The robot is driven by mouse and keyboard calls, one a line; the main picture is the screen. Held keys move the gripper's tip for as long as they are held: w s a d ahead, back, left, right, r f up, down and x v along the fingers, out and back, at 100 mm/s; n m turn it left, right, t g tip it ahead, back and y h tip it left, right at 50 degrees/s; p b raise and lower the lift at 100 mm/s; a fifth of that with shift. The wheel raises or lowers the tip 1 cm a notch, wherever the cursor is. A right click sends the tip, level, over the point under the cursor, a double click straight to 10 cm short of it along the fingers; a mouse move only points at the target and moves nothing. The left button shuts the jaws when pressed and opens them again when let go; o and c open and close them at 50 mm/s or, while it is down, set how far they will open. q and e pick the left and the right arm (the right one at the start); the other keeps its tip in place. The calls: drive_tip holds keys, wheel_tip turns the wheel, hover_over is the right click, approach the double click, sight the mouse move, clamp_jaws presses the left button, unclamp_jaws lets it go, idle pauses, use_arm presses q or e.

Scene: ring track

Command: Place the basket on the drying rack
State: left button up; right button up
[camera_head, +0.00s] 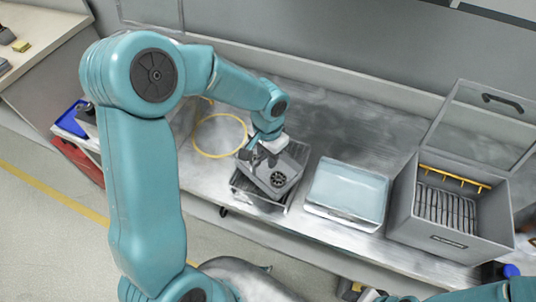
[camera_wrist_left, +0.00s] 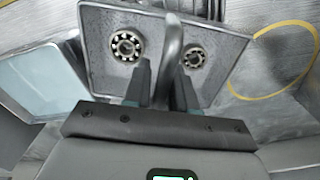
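The basket (camera_head: 286,168) is a shallow grey tray with a central handle and ring-shaped bearings in it. The wire drying rack (camera_head: 262,203) shows beneath it on the metal bench. The basket is over the rack, turned and slightly tilted against it; I cannot tell whether they touch. My left gripper (camera_head: 262,150) is above the basket. In the left wrist view its fingers (camera_wrist_left: 163,88) stand on both sides of the handle (camera_wrist_left: 175,40), with the basket (camera_wrist_left: 217,75) and two bearings beyond. My right arm shows at the bottom right edge; its fingertips are not clear.
A tray of pale blue liquid (camera_head: 347,188) stands right of the rack. Further right is a grey box (camera_head: 427,225) with an open clear lid and a slatted inside. A yellow ring (camera_head: 220,153) lies left of the rack. A blue bin (camera_head: 70,120) is far left.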

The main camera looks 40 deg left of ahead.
use_arm(q)
drive_tip(key=shift+o, duration=0.8)
drive_tip(key=shift+r, duration=0.15)
wheel_tip(320, 180, up, 12)
drive_tip(key=shift+r+p, duration=0.1)
drive_tip(key=shift+p, duration=0.35)
